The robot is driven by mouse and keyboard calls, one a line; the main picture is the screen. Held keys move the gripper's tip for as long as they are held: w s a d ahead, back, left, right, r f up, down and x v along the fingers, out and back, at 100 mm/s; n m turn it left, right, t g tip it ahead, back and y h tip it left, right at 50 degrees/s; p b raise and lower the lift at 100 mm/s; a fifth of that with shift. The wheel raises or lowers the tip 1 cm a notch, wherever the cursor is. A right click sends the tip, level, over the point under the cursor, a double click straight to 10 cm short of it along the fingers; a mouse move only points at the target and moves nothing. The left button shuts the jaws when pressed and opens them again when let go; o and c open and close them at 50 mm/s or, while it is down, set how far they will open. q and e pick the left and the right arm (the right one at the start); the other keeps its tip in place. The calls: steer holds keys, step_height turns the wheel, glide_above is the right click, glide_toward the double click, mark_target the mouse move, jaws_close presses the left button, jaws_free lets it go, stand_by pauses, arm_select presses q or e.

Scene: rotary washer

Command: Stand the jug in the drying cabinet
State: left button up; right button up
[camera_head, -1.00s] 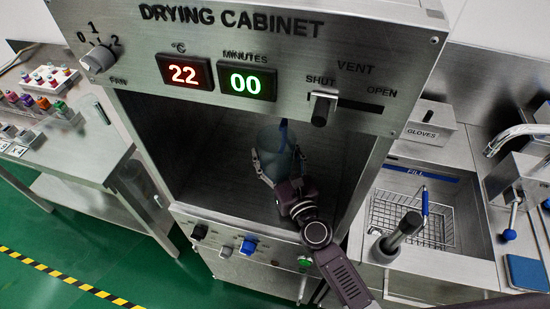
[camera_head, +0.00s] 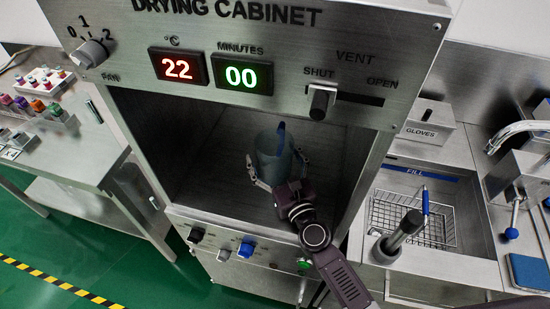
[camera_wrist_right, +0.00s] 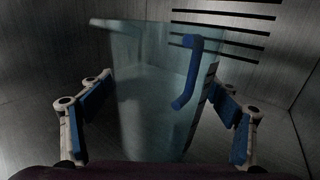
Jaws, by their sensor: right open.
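The jug (camera_head: 272,155) is a clear bluish vessel with a blue handle, inside the drying cabinet (camera_head: 190,120). It looks upright, a little tilted in the right wrist view (camera_wrist_right: 150,90), where its handle (camera_wrist_right: 198,70) is on the near right side. My right gripper (camera_head: 277,176) reaches into the cabinet. Its fingers (camera_wrist_right: 155,125) are open, one on each side of the jug, with visible gaps to it. The jug's base is hidden by my gripper, so I cannot tell exactly how it meets the cabinet floor. My left gripper is not in view.
The cabinet opening is bounded by the control panel (camera_head: 340,35) above and a lower panel with knobs (camera_head: 245,247). At right are a sink with a wire basket (camera_head: 400,225) and a gloves box (camera_head: 428,125). A side table (camera_head: 85,155) stands at left.

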mark_target(281, 172)
steer(key=shift+r, duration=0.2)
steer(key=b+v, duration=0.2)
steer(key=v, duration=0.9)
steer(key=shift+s+f, duration=0.1)
steer(key=shift+s+d, duration=0.15)
steer(key=shift+s, duration=0.25)
